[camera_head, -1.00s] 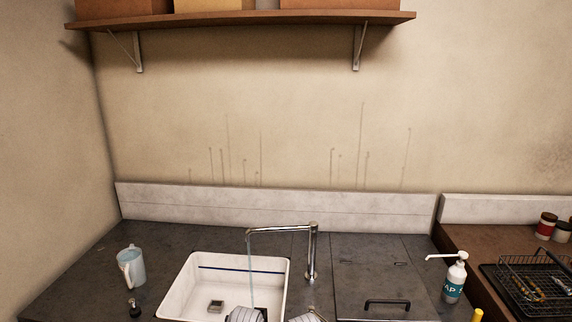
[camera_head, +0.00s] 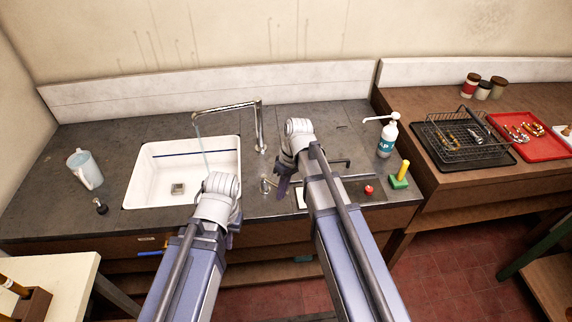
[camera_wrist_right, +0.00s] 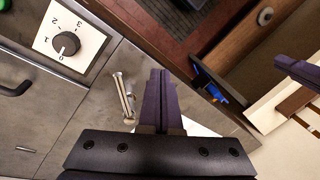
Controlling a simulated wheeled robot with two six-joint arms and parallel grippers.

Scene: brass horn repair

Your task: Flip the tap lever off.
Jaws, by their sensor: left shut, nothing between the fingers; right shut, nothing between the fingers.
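The chrome tap (camera_head: 259,128) stands behind the right side of the white sink (camera_head: 131,190), with a thin stream of water (camera_head: 203,145) falling from its spout. A small chrome lever-like fitting (camera_head: 264,184) stands on the counter's front part, right of the sink; it also shows in the right wrist view (camera_wrist_right: 124,96). My right gripper (camera_head: 283,188) is shut and empty just right of this fitting; its fingers (camera_wrist_right: 158,90) look close beside it, apparently apart. My left gripper (camera_head: 230,240) is shut and empty near the counter's front edge, mostly hidden by its arm.
A numbered dial (camera_wrist_right: 66,43) shows in the right wrist view. A soap bottle (camera_head: 387,139), green-and-yellow item (camera_head: 399,177) and red button (camera_head: 369,190) stand to the right. A wire rack (camera_head: 455,132) lies further right.

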